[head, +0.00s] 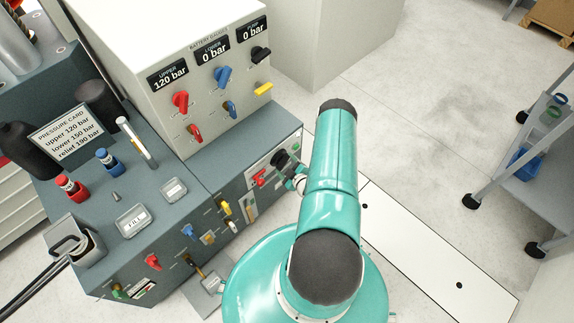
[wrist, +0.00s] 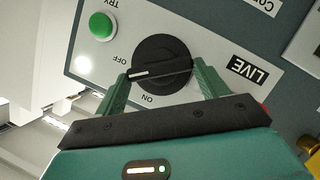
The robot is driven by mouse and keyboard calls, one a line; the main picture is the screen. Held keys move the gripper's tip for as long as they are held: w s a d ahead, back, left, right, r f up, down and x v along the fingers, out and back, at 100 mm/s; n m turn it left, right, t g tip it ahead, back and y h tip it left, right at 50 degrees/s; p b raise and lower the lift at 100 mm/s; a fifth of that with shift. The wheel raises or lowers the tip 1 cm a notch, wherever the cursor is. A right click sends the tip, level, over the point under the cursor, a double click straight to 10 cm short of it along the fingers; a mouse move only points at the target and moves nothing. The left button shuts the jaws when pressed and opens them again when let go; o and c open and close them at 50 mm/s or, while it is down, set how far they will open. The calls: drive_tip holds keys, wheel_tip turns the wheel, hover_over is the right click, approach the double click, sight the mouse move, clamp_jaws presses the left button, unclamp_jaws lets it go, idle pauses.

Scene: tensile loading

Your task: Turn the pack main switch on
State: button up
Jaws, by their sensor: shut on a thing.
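A black round rotary knob (wrist: 165,55) sits on a pale plate with OFF and ON printed beside it; it looks like the pack main switch. Its white mark points left in the wrist view, between the OFF and ON words; I cannot tell exactly which it meets. My gripper (wrist: 162,72) is shut on the knob, one green finger at each side. In the head view the knob (head: 280,157) is on the low front panel, and my gripper (head: 297,181) reaches it, partly hidden by my arm.
A green TRY button (wrist: 101,26) and a LIVE label (wrist: 249,69) flank the knob. The gauge box (head: 212,75) stands above, reading upper 120, lower 0, pump 0 bar.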

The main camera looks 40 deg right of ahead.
drive_tip(key=n, duration=0.1)
drive_tip(key=n+t+h, duration=0.1)
drive_tip(key=n, duration=0.1)
drive_tip(key=n+h, duration=0.1)
drive_tip(key=shift+a+f, duration=0.3)
drive_tip(key=n, duration=0.1)
drive_tip(key=n+t+h, duration=0.1)
drive_tip(key=n, duration=0.2)
drive_tip(key=shift+f+n+t, duration=0.25)
drive_tip(key=shift+n+t, duration=0.05)
drive_tip(key=shift+t, duration=0.1)
drive_tip(key=shift+h, duration=0.3)
drive_tip(key=o, duration=1)
drive_tip(key=shift+s, duration=0.1)
